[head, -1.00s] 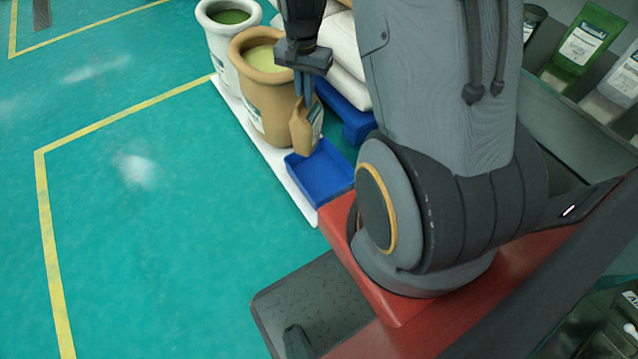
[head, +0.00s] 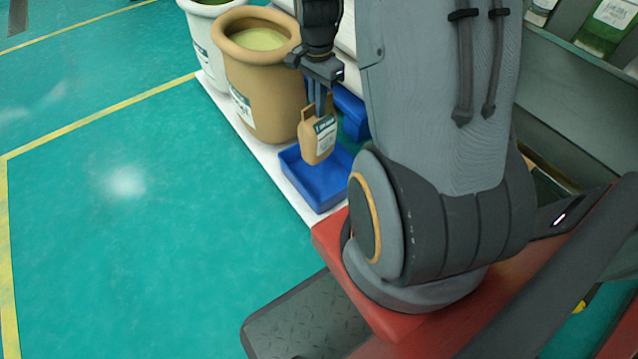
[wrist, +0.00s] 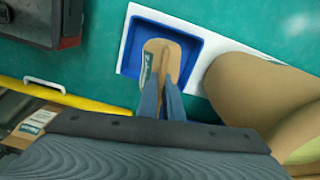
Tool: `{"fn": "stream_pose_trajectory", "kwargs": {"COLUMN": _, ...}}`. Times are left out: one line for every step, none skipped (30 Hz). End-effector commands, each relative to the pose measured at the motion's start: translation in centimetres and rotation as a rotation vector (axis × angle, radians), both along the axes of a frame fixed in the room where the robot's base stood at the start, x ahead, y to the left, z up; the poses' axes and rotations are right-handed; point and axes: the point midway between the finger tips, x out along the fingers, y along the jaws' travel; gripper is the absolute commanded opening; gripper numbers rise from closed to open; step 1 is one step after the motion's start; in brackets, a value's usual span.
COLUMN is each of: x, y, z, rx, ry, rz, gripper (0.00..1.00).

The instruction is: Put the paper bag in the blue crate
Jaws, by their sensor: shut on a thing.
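The paper bag (head: 317,140) is tan with a white and green label and hangs upright from my gripper (head: 317,104). My gripper is shut on the bag's top. The blue crate (head: 318,197) is an open, shallow box on a white strip on the floor. In the head view the bag is in front of the crate's far part and seems to be over it. In the wrist view my gripper (wrist: 172,104) holds the bag (wrist: 161,58) within the outline of the crate (wrist: 194,45). The gap between the bag's bottom and the crate's floor is hard to tell.
A large tan tub (head: 262,90) stands just behind and left of the crate, with a white tub (head: 207,55) beyond it. A blue pallet (head: 352,112) with white sacks is behind. The green floor (head: 140,230) at left is clear.

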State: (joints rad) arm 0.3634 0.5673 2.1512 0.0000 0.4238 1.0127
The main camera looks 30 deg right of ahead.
Motion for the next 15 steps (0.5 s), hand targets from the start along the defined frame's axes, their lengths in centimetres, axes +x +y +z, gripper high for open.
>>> {"fn": "stream_pose_trajectory", "kwargs": {"x": 0.3, "y": -0.3, "z": -1.4, "rx": -0.001, "ry": -0.001, "rz": -0.021, "gripper": 0.00}}
{"fn": "stream_pose_trajectory", "kwargs": {"x": 0.4, "y": -0.4, "z": -1.8, "rx": -0.001, "ry": -0.001, "rz": -0.034, "gripper": 0.00}}
{"fn": "stream_pose_trajectory", "kwargs": {"x": 0.4, "y": -0.6, "z": -2.3, "rx": -0.001, "ry": -0.001, "rz": -0.052, "gripper": 0.00}}
{"fn": "stream_pose_trajectory", "kwargs": {"x": 0.5, "y": -0.8, "z": -2.7, "rx": -0.001, "ry": -0.002, "rz": -0.064, "gripper": 0.00}}
{"fn": "stream_pose_trajectory", "kwargs": {"x": 0.5, "y": -0.9, "z": -3.1, "rx": -0.001, "ry": -0.002, "rz": -0.076, "gripper": 0.00}}
{"fn": "stream_pose_trajectory", "kwargs": {"x": 0.6, "y": -1.1, "z": -3.5, "rx": -0.001, "ry": -0.002, "rz": -0.091, "gripper": 0.00}}
{"fn": "stream_pose_trajectory", "kwargs": {"x": 0.6, "y": -1.2, "z": -3.8, "rx": -0.001, "ry": -0.002, "rz": -0.101, "gripper": 0.00}}
{"fn": "stream_pose_trajectory", "kwargs": {"x": 0.6, "y": -1.2, "z": -4.1, "rx": -0.001, "ry": -0.002, "rz": -0.110, "gripper": 0.00}}
{"fn": "stream_pose_trajectory", "kwargs": {"x": 0.7, "y": -1.4, "z": -4.4, "rx": -0.001, "ry": -0.002, "rz": -0.122, "gripper": 0.00}}
{"fn": "stream_pose_trajectory", "kwargs": {"x": 0.7, "y": -1.4, "z": -4.6, "rx": -0.001, "ry": -0.002, "rz": -0.130, "gripper": 0.00}}
{"fn": "stream_pose_trajectory", "kwargs": {"x": 0.7, "y": -1.5, "z": -4.8, "rx": -0.001, "ry": -0.002, "rz": -0.136, "gripper": 0.00}}
{"fn": "stream_pose_trajectory", "kwargs": {"x": 0.7, "y": -1.6, "z": -5.0, "rx": -0.001, "ry": -0.002, "rz": -0.143, "gripper": 0.00}}
{"fn": "stream_pose_trajectory", "kwargs": {"x": 0.7, "y": -1.6, "z": -5.1, "rx": -0.001, "ry": -0.002, "rz": -0.148, "gripper": 0.00}}
{"fn": "stream_pose_trajectory", "kwargs": {"x": 0.7, "y": -1.7, "z": -5.2, "rx": -0.001, "ry": -0.002, "rz": -0.152, "gripper": 0.00}}
{"fn": "stream_pose_trajectory", "kwargs": {"x": 0.7, "y": -1.7, "z": -5.3, "rx": -0.001, "ry": -0.002, "rz": -0.156, "gripper": 0.00}}
